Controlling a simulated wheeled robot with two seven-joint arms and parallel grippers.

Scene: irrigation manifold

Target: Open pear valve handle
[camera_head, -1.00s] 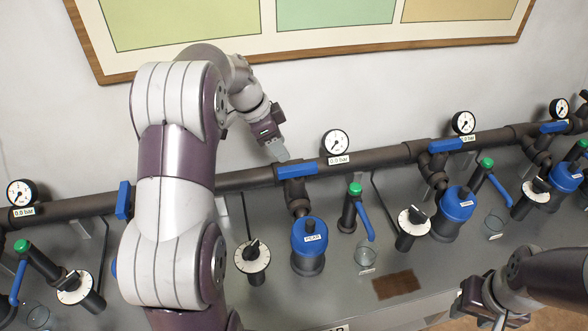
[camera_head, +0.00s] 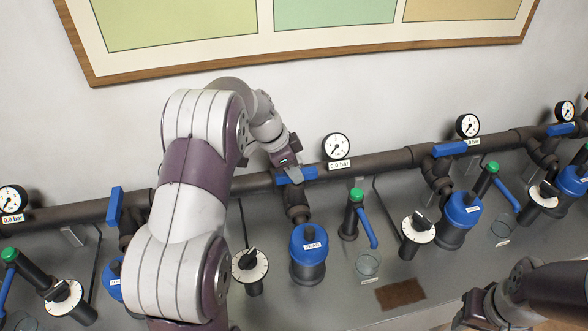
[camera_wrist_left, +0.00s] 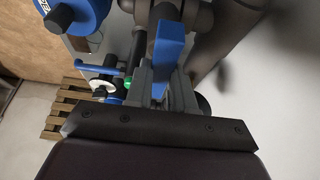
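The pear valve's blue handle (camera_head: 296,176) lies along the dark pipe, above the blue canister labelled PEAR (camera_head: 309,243). My left gripper (camera_head: 291,170) is at this handle, coming from above and behind the pipe. In the left wrist view the blue handle (camera_wrist_left: 169,43) reaches between the two grey fingers (camera_wrist_left: 162,88), which stand apart on either side of it. Whether they touch it I cannot tell. My right gripper (camera_head: 478,318) is low at the right, away from the pear valve, partly cut off; its fingers are unclear.
A gauge (camera_head: 336,146) reading 0.0 bar stands right of the handle. A green-topped tap (camera_head: 356,197), a white dial (camera_head: 249,264) and a glass (camera_head: 368,263) surround the canister. Another blue valve handle (camera_head: 450,149) is further right. My left arm hides part of the bench.

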